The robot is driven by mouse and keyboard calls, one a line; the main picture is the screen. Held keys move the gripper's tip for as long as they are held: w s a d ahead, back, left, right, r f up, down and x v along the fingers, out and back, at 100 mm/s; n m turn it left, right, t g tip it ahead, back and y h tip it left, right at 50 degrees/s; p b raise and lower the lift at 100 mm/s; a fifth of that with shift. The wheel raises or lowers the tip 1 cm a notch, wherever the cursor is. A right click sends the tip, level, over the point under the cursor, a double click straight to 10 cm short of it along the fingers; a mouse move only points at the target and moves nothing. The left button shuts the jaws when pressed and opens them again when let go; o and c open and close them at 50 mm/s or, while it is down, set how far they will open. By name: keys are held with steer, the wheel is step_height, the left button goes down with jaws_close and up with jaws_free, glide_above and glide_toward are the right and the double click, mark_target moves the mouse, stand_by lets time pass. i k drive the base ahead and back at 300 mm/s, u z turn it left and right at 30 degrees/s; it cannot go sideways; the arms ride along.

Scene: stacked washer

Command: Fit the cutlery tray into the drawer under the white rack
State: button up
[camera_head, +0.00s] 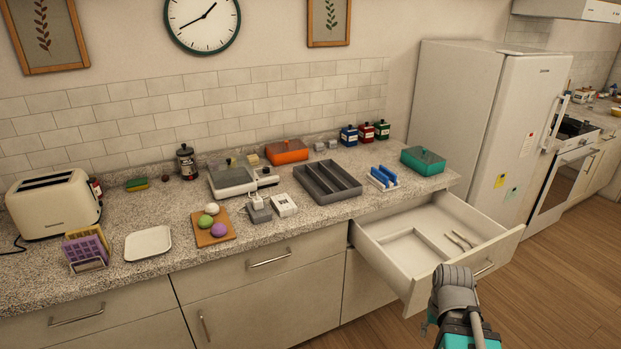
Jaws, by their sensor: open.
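The cutlery tray (314,190) is dark grey with long parallel compartments. It lies on the counter, and its compartments look empty. A small white rack (377,184) holding blue upright pieces stands just right of it. The drawer (386,264) below that part of the counter is pulled out. Inside it lie a pale, low rectangular frame or divider (416,246) and a few thin utensils (459,241) at the right. My gripper (455,275) is at the lower right, in front of the drawer in the picture and away from the tray. It is open; its fingertips are hard to make out.
A teal-lidded box (423,160) stands right of the rack. An orange box (288,150), a kitchen scale (232,178), white blocks (284,205) and a cutting board (214,232) are left and behind. The fridge (490,120) stands beyond the counter's right end.

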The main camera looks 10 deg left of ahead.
mark_target(405, 243)
steer(key=u, duration=0.25)
steer(key=i, duration=1.85)
steer(key=z, duration=0.6)
steer(key=k, duration=0.95)
steer(key=z, duration=0.1)
steer(key=i, duration=0.65)
